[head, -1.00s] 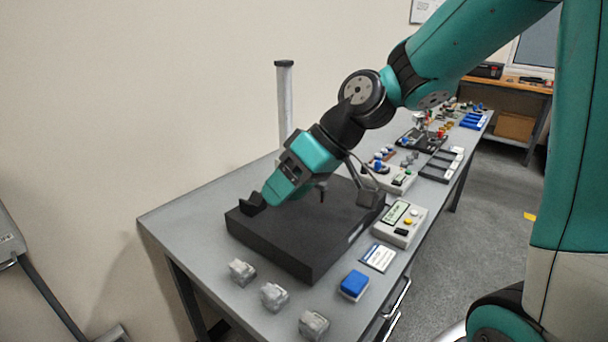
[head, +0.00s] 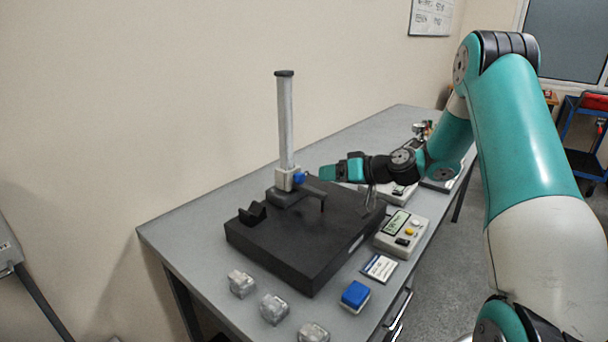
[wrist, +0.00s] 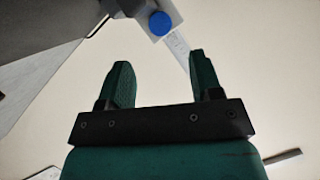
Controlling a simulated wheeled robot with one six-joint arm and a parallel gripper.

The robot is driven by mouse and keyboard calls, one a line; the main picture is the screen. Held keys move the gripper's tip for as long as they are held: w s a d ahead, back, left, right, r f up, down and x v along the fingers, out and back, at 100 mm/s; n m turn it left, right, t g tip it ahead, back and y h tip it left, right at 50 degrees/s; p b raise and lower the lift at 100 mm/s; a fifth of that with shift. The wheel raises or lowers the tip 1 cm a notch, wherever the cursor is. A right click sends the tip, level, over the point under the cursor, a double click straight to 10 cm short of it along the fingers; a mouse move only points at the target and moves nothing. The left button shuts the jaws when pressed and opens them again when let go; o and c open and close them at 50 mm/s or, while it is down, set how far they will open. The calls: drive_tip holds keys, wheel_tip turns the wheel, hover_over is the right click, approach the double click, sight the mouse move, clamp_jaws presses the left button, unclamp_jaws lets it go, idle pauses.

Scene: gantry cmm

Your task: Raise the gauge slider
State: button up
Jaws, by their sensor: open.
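The gauge slider (head: 284,180) is a light grey block low on an upright metal column (head: 286,125), with a blue knob (head: 299,178) on its right side. A dark arm with a thin probe reaches from it over the black plate (head: 290,250). My gripper (head: 324,173) is level with the slider, just right of the knob, pointing left at it. In the wrist view my gripper (wrist: 160,65) is open and empty. The blue knob (wrist: 160,23) lies beyond the fingertips, between their lines. I see a gap between fingers and knob there.
A black V-block (head: 252,213) sits on the plate. A display box (head: 402,232) with buttons, a label card (head: 380,267), a blue-topped block (head: 355,294) and several grey blocks (head: 241,283) are on the bench (head: 190,220). A wall stands behind the column.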

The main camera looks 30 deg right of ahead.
sight(303, 178)
drive_tip(key=p+x, duration=0.1)
drive_tip(key=x, duration=0.8)
drive_tip(key=shift+a+p, duration=0.1)
drive_tip(key=shift+p, duration=0.3)
clamp_jaws()
wheel_tip(303, 178, up, 16)
drive_tip(key=p, duration=0.3)
drive_tip(key=shift+a+r, duration=0.1)
drive_tip(key=shift+r, duration=0.1)
unclamp_jaws()
drive_tip(key=shift+a, duration=0.1)
